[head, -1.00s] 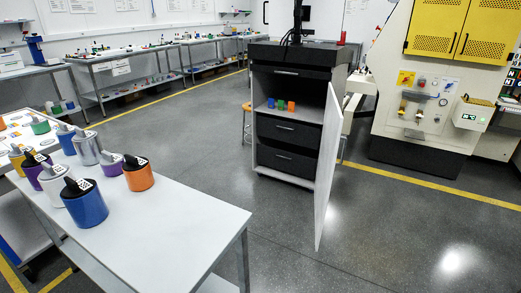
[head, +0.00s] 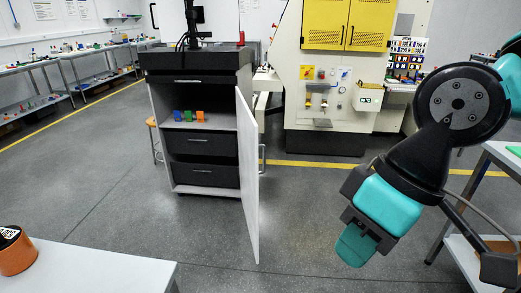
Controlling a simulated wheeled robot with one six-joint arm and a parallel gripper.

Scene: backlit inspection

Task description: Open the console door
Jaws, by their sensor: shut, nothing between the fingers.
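The console (head: 150,62) is a dark cabinet with a light frame, left of the picture's middle. Its white door (head: 248,175) hangs on the right side and stands swung out toward me, seen nearly edge-on. A handle (head: 262,158) shows on the door's right-hand face. Inside are a shelf with small blue, green and orange blocks (head: 188,116) and two dark drawers (head: 205,160). My gripper (head: 355,245), teal and black, hangs to the right of the door, shut and empty, clear of it.
A white table corner (head: 90,270) with an orange canister (head: 16,250) is at the lower left. A yellow and white machine (head: 335,80) stands behind. Another table (head: 465,250) is at the right, behind my arm. Grey floor between door and gripper is clear.

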